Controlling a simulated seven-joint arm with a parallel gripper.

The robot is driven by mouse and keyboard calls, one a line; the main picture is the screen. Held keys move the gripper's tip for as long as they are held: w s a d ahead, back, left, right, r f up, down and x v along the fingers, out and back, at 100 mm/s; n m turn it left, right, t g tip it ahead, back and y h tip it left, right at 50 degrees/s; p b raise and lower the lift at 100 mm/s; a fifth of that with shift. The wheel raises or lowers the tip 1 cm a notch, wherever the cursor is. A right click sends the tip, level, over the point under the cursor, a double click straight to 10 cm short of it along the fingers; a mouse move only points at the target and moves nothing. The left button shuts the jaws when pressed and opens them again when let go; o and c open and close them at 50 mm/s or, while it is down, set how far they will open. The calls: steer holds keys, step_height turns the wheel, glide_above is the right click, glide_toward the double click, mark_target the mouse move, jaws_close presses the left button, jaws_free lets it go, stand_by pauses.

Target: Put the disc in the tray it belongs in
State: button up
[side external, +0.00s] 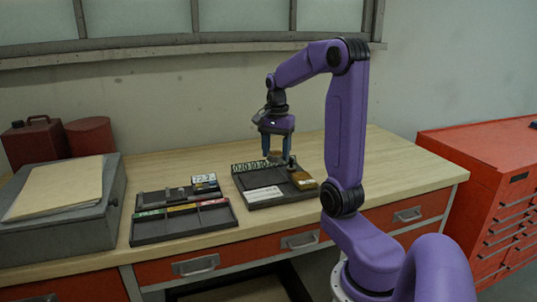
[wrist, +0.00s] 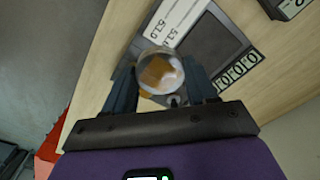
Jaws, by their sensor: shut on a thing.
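My gripper (side external: 275,157) hangs over the dark tray (side external: 268,202) at the middle of the bench. In the wrist view my gripper (wrist: 160,82) is shut on a round, shiny disc (wrist: 175,66), held between the two fingers. A brown square patch shows on or through the disc; I cannot tell which. In the side view the disc is small and partly hidden by the fingers. In the wrist view a dark, empty-looking compartment (wrist: 212,43) lies beside the disc.
A second dark tray (side external: 180,228) with several compartments and green, red and yellow labels stands to the left. A grey case (side external: 60,232) with folders stands farther left. A red tool cabinet (side external: 490,160) is at the right. Bare bench (side external: 400,170) lies right of the arm.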

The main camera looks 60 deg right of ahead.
steer(key=shift+s+a+r, duration=1.05)
steer(key=shift+s+a, duration=0.4)
steer(key=shift+s, duration=0.4)
steer(key=w+a+f+n, duration=0.1)
steer(key=w+a+n, duration=0.45)
steer(key=a, duration=0.75)
steer(key=w+a+f+n, duration=0.1)
steer(key=w+a+n, duration=0.2)
steer(key=w+a, duration=0.75)
glide_above(150, 231)
steer(key=s, duration=0.1)
steer(key=f, duration=0.8)
steer(key=shift+s+d+f, duration=0.1)
steer(key=shift+s+f, duration=0.1)
steer(key=shift+f, duration=0.15)
steer(key=shift+w+f, duration=0.65)
steer(key=shift+f, duration=1.7)
steer(key=shift+f, duration=0.15)
